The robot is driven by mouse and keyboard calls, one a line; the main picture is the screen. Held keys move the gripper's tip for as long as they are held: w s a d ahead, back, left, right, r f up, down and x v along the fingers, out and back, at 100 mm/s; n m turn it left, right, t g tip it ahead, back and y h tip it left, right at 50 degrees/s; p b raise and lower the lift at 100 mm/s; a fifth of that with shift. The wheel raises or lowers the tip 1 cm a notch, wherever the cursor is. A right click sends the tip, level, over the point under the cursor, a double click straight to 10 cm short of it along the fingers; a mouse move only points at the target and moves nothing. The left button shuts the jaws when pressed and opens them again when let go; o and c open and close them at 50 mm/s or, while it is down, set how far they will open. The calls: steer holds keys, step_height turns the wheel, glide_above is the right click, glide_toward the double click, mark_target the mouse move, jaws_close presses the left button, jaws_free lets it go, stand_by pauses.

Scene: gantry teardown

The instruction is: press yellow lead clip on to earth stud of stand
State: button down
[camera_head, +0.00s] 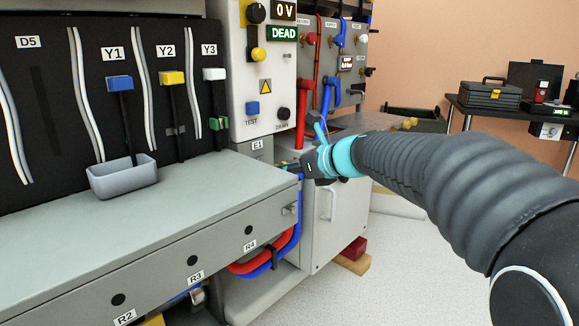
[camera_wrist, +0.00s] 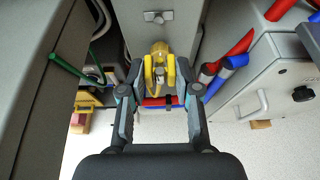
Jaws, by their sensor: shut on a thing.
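A yellow lead clip (camera_wrist: 158,70) stands between the two fingertips of my gripper (camera_wrist: 157,82) in the wrist view, and the fingers close on its sides. A small metal fitting with a stud-like middle (camera_wrist: 158,17) sits on a grey face just ahead of the clip, with a gap between them. It seems to be the fitting on the end of the grey bench (camera_head: 290,208) in the head view; I cannot tell for sure that it is the earth stud. In the head view my gripper (camera_head: 303,164) is beside the E1 label (camera_head: 257,145), and the clip is mostly hidden there.
Red and blue hoses (camera_head: 265,262) loop below the bench end. A grey cabinet with a handle (camera_head: 325,205) stands to the right. A green rod (camera_wrist: 75,68) crosses the left of the wrist view. A grey tray (camera_head: 122,178) sits on the bench.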

steer(key=shift+w+a+p, duration=0.85)
steer(key=shift+w+a, duration=0.9)
steer(key=shift+a, duration=0.1)
steer(key=shift+w+a+p, duration=0.55)
steer(key=shift+w+a, duration=0.3)
steer(key=shift+a, duration=0.05)
steer(key=c, duration=0.7)
jaws_free()
steer(key=shift+c, duration=0.2)
